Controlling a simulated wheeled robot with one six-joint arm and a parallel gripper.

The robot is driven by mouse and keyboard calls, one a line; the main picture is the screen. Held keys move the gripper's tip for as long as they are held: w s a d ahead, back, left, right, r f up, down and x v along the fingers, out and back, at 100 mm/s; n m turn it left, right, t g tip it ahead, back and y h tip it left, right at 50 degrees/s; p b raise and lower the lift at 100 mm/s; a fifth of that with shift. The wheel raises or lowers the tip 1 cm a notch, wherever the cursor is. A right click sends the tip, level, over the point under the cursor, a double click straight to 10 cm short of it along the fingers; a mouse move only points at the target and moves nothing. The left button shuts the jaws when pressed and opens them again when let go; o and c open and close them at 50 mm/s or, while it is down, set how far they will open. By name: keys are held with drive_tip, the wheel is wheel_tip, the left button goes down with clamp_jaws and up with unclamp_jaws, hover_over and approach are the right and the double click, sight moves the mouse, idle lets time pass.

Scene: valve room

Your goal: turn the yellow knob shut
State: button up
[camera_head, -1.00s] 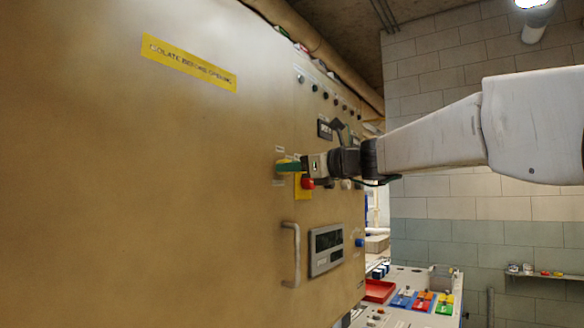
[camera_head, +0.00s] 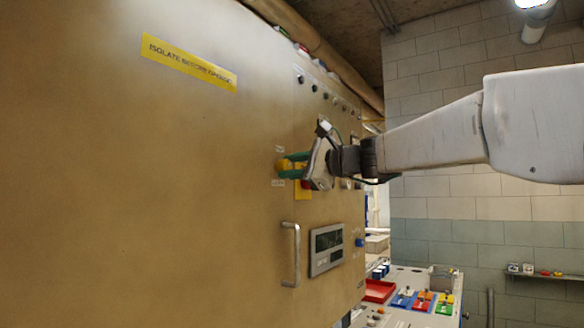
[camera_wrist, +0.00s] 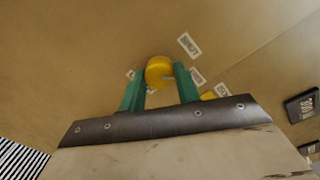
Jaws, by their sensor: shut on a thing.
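The yellow knob (camera_wrist: 160,71) is on the tan cabinet face, with small white labels around it; one reads "SHUT" (camera_wrist: 189,45). It also shows in the head view (camera_head: 283,166). My gripper (camera_wrist: 160,78) has its two green fingers shut on the knob, one on each side. In the head view my gripper (camera_head: 290,165) reaches the knob from the right and its body is tilted. The knob's pointer, if it has one, cannot be made out.
A red button on a yellow plate (camera_head: 304,193) is close beside the knob, partly behind my gripper. Below are a metal handle (camera_head: 296,255) and a grey display panel (camera_head: 327,250). A bench (camera_head: 411,300) with coloured bins stands at lower right.

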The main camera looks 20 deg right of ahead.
drive_tip(key=n, duration=0.4)
drive_tip(key=shift+n, duration=1.8)
drive_tip(key=o, duration=1)
drive_tip(key=v, duration=0.7)
drive_tip(key=shift+s+d, duration=0.15)
drive_tip(key=shift+s, duration=0.2)
